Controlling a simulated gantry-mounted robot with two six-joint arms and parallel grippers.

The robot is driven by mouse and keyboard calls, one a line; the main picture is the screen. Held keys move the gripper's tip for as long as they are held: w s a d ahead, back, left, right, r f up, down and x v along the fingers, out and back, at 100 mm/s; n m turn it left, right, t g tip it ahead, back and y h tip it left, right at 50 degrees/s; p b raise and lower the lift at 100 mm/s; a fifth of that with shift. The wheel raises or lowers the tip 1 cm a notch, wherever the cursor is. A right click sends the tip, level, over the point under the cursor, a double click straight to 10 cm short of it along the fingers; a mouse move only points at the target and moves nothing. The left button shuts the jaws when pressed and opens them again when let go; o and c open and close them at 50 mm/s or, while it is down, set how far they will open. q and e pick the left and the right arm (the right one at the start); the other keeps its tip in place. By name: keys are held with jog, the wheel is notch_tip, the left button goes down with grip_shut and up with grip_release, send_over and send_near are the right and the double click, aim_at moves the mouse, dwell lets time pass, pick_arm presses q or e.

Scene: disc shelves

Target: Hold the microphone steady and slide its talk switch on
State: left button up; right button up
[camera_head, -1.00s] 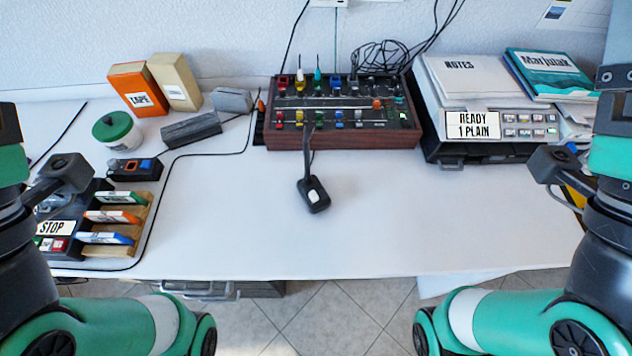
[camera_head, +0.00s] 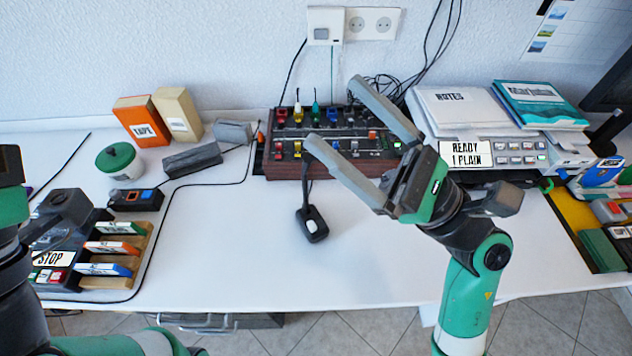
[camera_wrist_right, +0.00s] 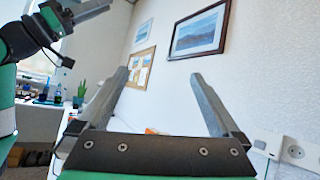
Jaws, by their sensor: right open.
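The microphone is black, with a base (camera_head: 312,225) that stands on the white table in the head view. A pale switch (camera_head: 311,226) shows on the base, and a thin stem rises from it towards the back. My right gripper (camera_head: 334,112) is open and empty. Its fingers reach up and left over the mixer, and one fingertip overlaps the top of the stem in the picture; I cannot tell whether they touch. In the right wrist view its open fingers (camera_wrist_right: 160,78) face the wall. Part of my left gripper (camera_wrist_right: 88,10) shows at that view's upper left; its opening is unclear.
A mixer (camera_head: 270,170) with coloured knobs stands behind the microphone. A grey device (camera_head: 520,133) carrying notes and a book is at the back right. A panel with cartridges (camera_head: 108,248) sits front left. The table's front middle is clear.

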jog(key=w+a+f+h, duration=0.1)
jog(key=w+f+h, duration=0.2)
jog(key=f, duration=0.7)
jog(key=m+g+h+p, duration=0.3)
jog(key=h, duration=0.4)
send_near(322, 225)
jog(key=shift+x, duration=1.05)
jog(key=shift+s+d, duration=0.15)
jog(key=shift+w+a+f+b, duration=0.25)
jog(key=shift+w+a+b, duration=0.1)
jog(key=shift+b, duration=0.35)
jog(key=b+x, duration=0.5)
jog(key=x, duration=0.3)
jog(key=shift+a, duration=0.15)
jog(key=shift+w+a+b, duration=0.25)
jog(key=shift+a+b, duration=0.05)
jog(key=shift+c, duration=0.3)
